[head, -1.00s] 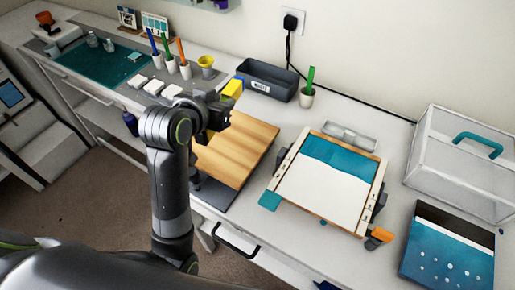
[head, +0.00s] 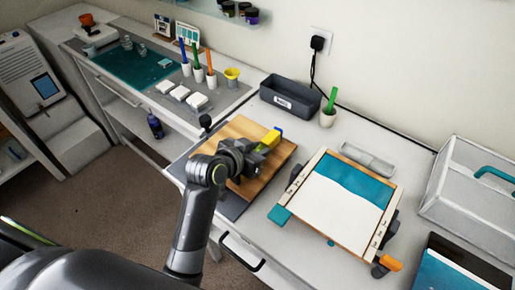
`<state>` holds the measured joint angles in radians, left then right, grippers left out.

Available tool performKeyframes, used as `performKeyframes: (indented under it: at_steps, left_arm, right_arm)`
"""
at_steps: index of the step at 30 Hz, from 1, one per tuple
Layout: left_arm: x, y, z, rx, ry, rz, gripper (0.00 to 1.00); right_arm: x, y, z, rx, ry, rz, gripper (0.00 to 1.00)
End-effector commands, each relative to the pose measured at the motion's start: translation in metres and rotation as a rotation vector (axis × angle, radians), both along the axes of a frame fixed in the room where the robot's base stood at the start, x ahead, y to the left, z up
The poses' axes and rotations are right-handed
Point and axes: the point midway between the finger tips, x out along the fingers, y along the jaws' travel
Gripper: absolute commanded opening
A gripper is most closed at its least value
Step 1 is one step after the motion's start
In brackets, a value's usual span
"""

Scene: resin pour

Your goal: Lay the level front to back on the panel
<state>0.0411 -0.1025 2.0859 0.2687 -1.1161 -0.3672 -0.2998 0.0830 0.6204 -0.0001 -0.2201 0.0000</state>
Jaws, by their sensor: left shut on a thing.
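My left gripper (head: 260,147) is shut on the yellow level (head: 272,138), near the back right of the wooden board (head: 238,128). I cannot tell whether the level touches the board; its lower part is hidden by the gripper. The panel (head: 340,210) is to the right, white in front with a teal band across its back, in a wooden frame with light side strips. My right gripper is not in view.
A grey bin (head: 290,98) and a white cup with a green stick (head: 328,116) stand behind. A clear tray (head: 367,158) lies behind the panel. A clear case (head: 470,190) stands at the right. An orange knob (head: 391,263) sticks out at the panel's front right corner.

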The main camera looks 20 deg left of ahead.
Motion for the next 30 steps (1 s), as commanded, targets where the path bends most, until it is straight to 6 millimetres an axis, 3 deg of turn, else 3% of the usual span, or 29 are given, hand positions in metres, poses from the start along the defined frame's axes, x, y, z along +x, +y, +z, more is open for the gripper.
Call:
performKeyframes:
  at_steps: [7, 8, 12, 23, 30]
  left_arm:
    - [0.0, 0.0, -0.001, 0.0, -0.001, 0.0, 0.0]
    - [0.0, 0.0, -0.001, 0.0, 0.0, 0.0, 0.28]
    - [0.0, 0.0, -0.001, 0.001, 0.0, 0.0, 0.46]
    - [-0.001, 0.001, 0.002, 0.001, 0.0, 0.0, 0.47]
    - [-0.025, 0.01, 0.015, 0.003, -0.002, 0.001, 0.47]
  right_arm:
    - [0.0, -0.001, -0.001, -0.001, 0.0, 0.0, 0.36]
    - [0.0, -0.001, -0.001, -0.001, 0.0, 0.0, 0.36]
    - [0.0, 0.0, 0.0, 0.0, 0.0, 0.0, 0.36]
    - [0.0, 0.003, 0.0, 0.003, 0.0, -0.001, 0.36]
    - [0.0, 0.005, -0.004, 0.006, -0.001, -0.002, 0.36]
